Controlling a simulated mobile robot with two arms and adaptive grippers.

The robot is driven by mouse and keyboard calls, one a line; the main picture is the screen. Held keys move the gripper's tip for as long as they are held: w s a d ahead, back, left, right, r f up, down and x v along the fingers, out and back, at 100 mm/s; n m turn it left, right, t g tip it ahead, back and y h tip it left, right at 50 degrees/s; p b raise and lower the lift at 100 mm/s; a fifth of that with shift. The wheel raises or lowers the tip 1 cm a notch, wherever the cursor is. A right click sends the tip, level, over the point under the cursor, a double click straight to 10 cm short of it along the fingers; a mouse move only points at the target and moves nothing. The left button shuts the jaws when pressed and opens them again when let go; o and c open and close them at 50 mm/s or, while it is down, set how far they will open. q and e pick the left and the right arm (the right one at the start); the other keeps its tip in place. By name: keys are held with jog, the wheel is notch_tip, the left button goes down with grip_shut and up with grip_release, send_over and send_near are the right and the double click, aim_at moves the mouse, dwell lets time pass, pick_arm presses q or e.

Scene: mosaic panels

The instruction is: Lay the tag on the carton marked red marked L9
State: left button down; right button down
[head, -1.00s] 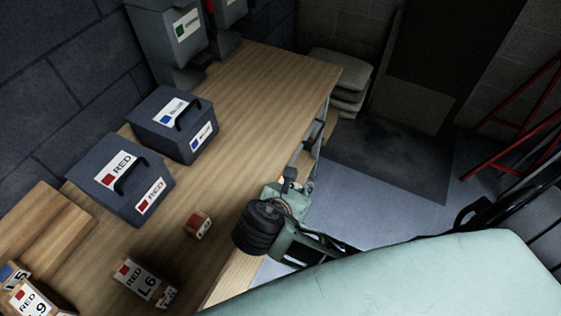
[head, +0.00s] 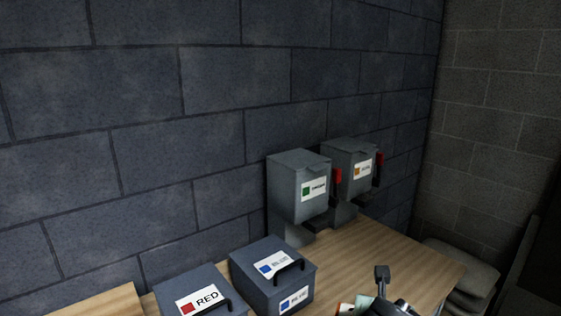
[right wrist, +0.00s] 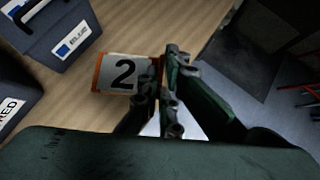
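In the right wrist view a small tag (right wrist: 122,74) with a white face, a black "2" and orange-red edges is at the tips of my right gripper (right wrist: 165,78). The fingers are close together at the tag's right edge and appear shut on it, above the wooden bench. In the head view my right gripper (head: 383,290) is at the bottom edge, with part of the red and white tag (head: 350,308) beside it. My left gripper is not in view.
A dark box labelled RED (head: 196,283) and one labelled BLUE (head: 262,250) stand on the bench (head: 400,257). Two grey bins, one labelled green (head: 296,170) and one with an orange mark (head: 345,150), stand against the wall. Sacks (head: 462,268) lie beyond the bench end.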

notch_tip(320, 180, up, 8)
jog(key=n+y+b, duration=0.3)
jog(key=n, duration=0.1)
jog(key=shift+s+r+t+b, duration=0.2)
jog(key=shift+s+t+b, duration=0.1)
jog(key=shift+s+b, duration=0.05)
jog(key=shift+a, duration=0.15)
